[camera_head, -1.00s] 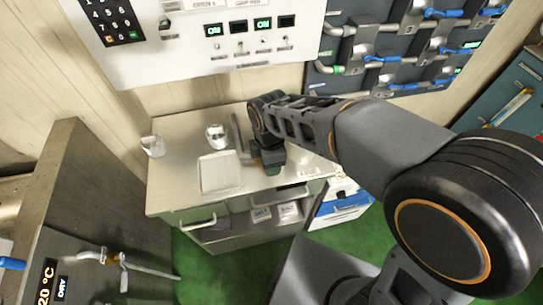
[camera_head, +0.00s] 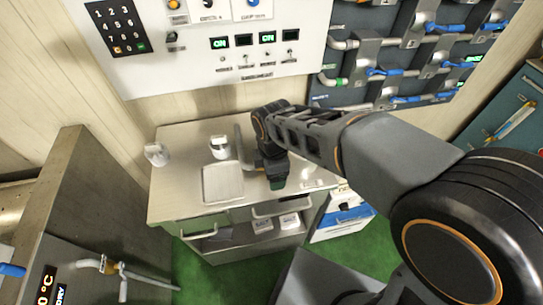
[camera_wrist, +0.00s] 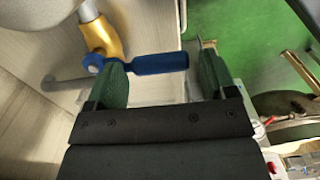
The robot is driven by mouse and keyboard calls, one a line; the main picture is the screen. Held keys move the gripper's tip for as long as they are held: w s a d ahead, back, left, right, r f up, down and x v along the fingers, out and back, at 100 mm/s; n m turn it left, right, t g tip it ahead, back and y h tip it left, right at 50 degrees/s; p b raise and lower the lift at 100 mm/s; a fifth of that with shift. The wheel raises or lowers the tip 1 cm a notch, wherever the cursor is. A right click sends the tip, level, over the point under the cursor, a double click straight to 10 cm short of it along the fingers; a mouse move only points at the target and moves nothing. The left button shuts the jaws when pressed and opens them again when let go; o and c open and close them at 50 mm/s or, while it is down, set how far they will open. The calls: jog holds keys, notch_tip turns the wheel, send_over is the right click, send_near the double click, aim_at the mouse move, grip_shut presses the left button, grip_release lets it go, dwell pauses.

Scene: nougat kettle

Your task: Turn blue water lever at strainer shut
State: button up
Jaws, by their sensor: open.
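The blue lever (camera_wrist: 160,63) lies crosswise in the wrist view on a brass valve (camera_wrist: 101,38), just ahead of my gripper (camera_wrist: 161,74). The green fingers are apart. The left fingertip overlaps the lever near its valve end, and the right fingertip is just past its free end; I cannot tell whether either touches it. In the head view my gripper (camera_head: 277,178) points down over the counter's right part, beside a grey bent pipe (camera_head: 243,148). I cannot make out this lever or its valve there.
The counter (camera_head: 180,165) holds a white tray (camera_head: 222,183) and two small metal vessels (camera_head: 219,147) (camera_head: 156,154). A switch panel (camera_head: 200,60) and a rack of blue-handled pipes (camera_head: 385,71) are behind. A steel cabinet (camera_head: 70,190) stands left. Green floor (camera_head: 200,285) is open in front.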

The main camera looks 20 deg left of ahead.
notch_tip(320, 180, up, 13)
dwell(0.4)
jog(key=shift+r, duration=0.1)
dwell(0.4)
jog(key=d+f+m+t, duration=0.2)
jog(key=d+f+m, duration=0.1)
jog(key=d+m, duration=0.9)
jog(key=w+d+f+m+t, duration=0.1)
jog(key=d+f+m, duration=0.2)
jog(key=d+m, duration=1)
jog(key=d, duration=0.6)
jog(key=shift+d+f+m+t, duration=0.3)
jog(key=shift+d+t, duration=0.1)
